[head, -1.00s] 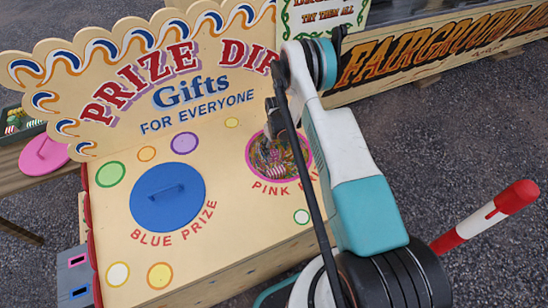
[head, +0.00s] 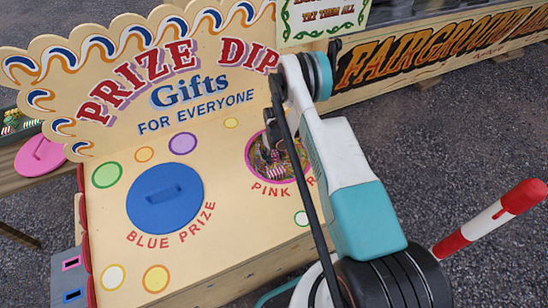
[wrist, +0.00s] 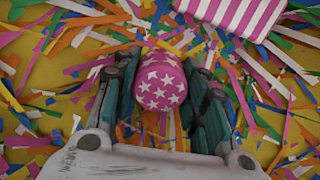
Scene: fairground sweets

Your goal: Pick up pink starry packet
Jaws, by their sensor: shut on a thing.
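The pink starry packet (wrist: 162,84), pink with white stars, lies between the two fingers of my gripper (wrist: 163,68) in the wrist view. The fingers are shut on it from both sides. In the head view my gripper (head: 271,146) reaches down into the round pink-rimmed opening (head: 250,165); I cannot make out the starry packet there.
A pink-and-white striped packet (wrist: 238,14) lies close by among the paper strips. The blue lid (head: 165,198) covers the other opening. The upright Prize Dip sign (head: 150,80) stands behind. A pink lid (head: 40,156) lies on a bench at left.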

